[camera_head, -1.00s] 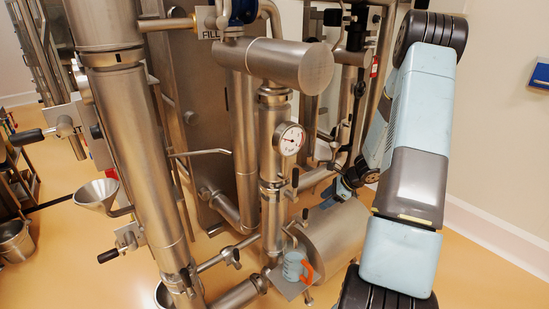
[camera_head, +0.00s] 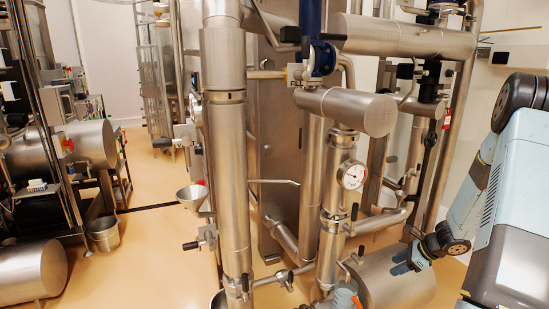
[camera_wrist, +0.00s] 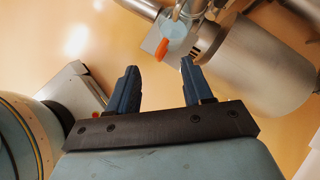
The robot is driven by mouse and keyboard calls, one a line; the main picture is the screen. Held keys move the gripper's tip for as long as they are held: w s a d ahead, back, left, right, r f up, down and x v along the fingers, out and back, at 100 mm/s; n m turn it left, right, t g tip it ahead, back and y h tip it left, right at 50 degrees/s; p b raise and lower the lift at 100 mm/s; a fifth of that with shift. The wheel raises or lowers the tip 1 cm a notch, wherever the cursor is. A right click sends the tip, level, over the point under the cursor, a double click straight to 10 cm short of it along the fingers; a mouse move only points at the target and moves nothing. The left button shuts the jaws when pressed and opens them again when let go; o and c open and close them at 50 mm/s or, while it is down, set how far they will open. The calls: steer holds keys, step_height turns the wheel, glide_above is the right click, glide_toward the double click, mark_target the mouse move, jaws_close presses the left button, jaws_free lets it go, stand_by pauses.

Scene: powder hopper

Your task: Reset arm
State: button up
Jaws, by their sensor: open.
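My gripper (camera_wrist: 157,85) is open in the wrist view, its two dark blue fingers apart with nothing between them. In the head view my gripper (camera_head: 411,258) is small, at the right, in front of a horizontal steel cylinder (camera_head: 393,285). My arm comes in from the right edge. Beyond the fingers in the wrist view is a light blue jug (camera_wrist: 176,37) with an orange part, on a small metal plate under a pipe. The jug also shows at the bottom of the head view (camera_head: 343,299), partly cut off.
The steel cylinder (camera_wrist: 262,65) lies close to the right of the fingers in the wrist view. Upright pipes, a gauge (camera_head: 352,175) and a funnel (camera_head: 192,196) fill the middle of the head view. A bucket (camera_head: 103,234) stands left. Orange floor (camera_head: 150,265) is open between.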

steer(key=s+a+r+n+h, duration=0.1)
steer(key=s+a+r+n, duration=0.25)
steer(key=r, duration=0.45)
steer(key=s+a+r+n+g, duration=0.1)
steer(key=s+a+r+n, duration=0.1)
steer(key=a+r+n, duration=0.5)
steer(key=s+a+r+n+h, duration=0.1)
steer(key=s+a+r+n, duration=0.15)
steer(key=r, duration=0.75)
steer(key=s+a+r+n+t+h, duration=0.1)
steer(key=s+r+n, duration=0.4)
steer(key=s, duration=0.5)
steer(key=s+a+r+n+t+h, duration=0.1)
steer(key=s+a+r+n+h, duration=0.2)
steer(key=s+r, duration=0.6)
steer(key=shift+s+a+r+n, duration=0.25)
steer(key=shift+s+a+n, duration=0.7)
steer(key=shift+s+n, duration=0.2)
steer(key=shift+c, duration=0.7)
steer(key=shift+w+d, duration=0.1)
